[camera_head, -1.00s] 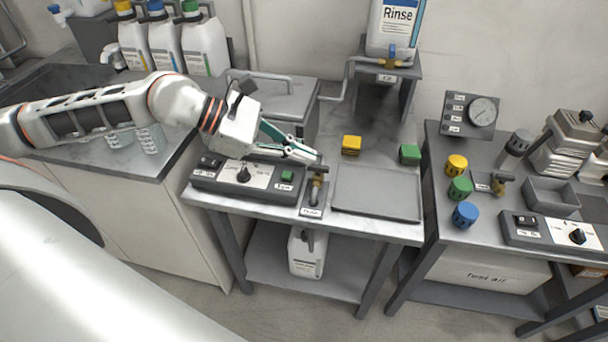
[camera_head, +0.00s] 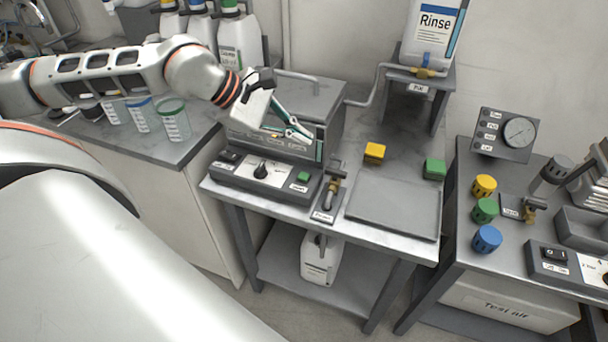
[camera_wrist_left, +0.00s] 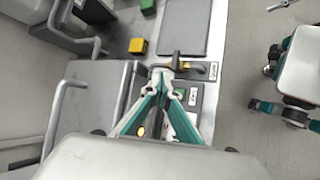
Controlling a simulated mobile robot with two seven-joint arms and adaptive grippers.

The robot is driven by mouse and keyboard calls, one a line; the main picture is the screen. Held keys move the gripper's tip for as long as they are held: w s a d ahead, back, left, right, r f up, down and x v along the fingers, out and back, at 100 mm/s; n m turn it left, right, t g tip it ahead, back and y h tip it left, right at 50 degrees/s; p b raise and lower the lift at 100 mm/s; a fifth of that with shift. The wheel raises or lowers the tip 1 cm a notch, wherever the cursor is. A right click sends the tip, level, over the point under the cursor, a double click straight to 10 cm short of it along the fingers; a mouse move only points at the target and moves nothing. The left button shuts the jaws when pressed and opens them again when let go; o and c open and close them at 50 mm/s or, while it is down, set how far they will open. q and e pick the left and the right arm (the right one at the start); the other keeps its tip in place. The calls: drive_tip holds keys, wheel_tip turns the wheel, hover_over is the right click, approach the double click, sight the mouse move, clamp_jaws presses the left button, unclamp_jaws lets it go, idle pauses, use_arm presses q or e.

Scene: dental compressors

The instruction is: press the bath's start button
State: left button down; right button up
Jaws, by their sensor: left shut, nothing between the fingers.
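The bath (camera_head: 315,108) is a grey metal box with a lid and handle on the middle table; its lid handle shows in the left wrist view (camera_wrist_left: 62,100). The control panel (camera_head: 235,172) in front has a dark switch, a black knob (camera_head: 261,170) and a green button (camera_head: 303,176). The green button also shows in the left wrist view (camera_wrist_left: 193,96), right of the fingertips. My left gripper (camera_head: 305,134) is shut and empty, above and behind the button, apart from it. My right gripper (camera_wrist_left: 268,88) appears at the right of the wrist view; its jaw state is unclear.
A brass valve (camera_head: 334,180) stands just right of the panel. A flat grey tray (camera_head: 392,207), a yellow block (camera_head: 374,152) and a green block (camera_head: 434,168) lie further right. A Rinse container (camera_head: 430,35) stands on a raised stand behind.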

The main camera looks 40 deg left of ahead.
sight(301, 176)
use_arm(q)
wheel_tip(301, 176, down, 8)
drive_tip(key=b, duration=0.4)
drive_tip(key=shift+r, duration=0.15)
drive_tip(key=shift+f+b, duration=0.3)
drive_tip(key=shift+f, duration=0.05)
use_arm(e)
drive_tip(key=f, duration=0.1)
drive_tip(key=d+f, duration=0.1)
drive_tip(key=f, duration=0.1)
drive_tip(key=shift+w+d+f, duration=0.15)
drive_tip(key=shift+f, duration=0.1)
drive_tip(key=shift+f, duration=0.1)
idle(0.3)
use_arm(q)
drive_tip(key=shift+f+b, duration=0.35)
use_arm(e)
drive_tip(key=shift+s+f, duration=0.45)
drive_tip(key=shift+f, duration=0.2)
